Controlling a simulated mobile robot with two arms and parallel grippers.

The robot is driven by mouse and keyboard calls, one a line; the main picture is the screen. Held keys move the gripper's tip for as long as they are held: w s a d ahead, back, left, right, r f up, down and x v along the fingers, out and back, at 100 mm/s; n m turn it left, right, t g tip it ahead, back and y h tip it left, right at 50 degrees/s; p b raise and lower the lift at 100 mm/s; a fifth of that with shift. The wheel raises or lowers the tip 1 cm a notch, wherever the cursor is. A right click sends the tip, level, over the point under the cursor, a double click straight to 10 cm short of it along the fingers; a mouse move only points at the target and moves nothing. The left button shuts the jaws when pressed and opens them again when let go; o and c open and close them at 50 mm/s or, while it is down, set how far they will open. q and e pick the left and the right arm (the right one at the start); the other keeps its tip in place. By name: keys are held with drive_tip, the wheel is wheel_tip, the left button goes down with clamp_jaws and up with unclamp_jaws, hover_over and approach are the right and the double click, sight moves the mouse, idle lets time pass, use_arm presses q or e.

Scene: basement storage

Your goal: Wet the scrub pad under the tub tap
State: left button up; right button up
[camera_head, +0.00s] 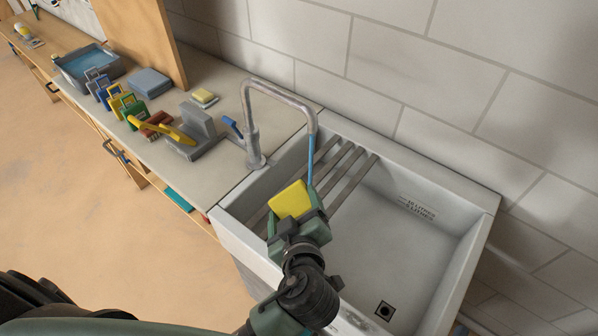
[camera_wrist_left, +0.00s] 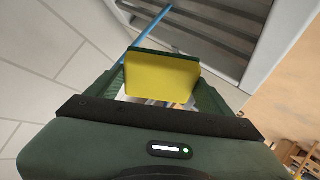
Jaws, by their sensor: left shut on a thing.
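The yellow scrub pad (camera_head: 290,200) with a dark green edge is held in my left gripper (camera_head: 296,212), over the left part of the white tub (camera_head: 480,215). In the left wrist view the pad (camera_wrist_left: 162,77) sits between the two green fingers of the gripper (camera_wrist_left: 165,85). The grey tap (camera_head: 280,92) arches over the tub, and a thin blue stream (camera_head: 311,160) falls from its spout. The stream passes close to the pad's far side; its lower end is hidden, so I cannot tell if it touches the pad. My right gripper is out of view.
Grey slats (camera_head: 345,178) cross the tub's left side, and a drain (camera_head: 385,310) lies in its floor. Left of the tap the counter holds a grey block (camera_head: 198,120), a yellow-topped sponge (camera_head: 204,97), brushes, coloured padlock-like items and a water-filled basin (camera_head: 88,62).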

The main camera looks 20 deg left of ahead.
use_arm(q)
drive_tip(key=shift+r, duration=0.1)
idle(0.4)
drive_tip(key=s+r+p, duration=0.2)
drive_tip(key=s+r, duration=0.2)
drive_tip(key=s, duration=0.1)
drive_tip(key=shift+d, duration=0.25)
idle(0.4)
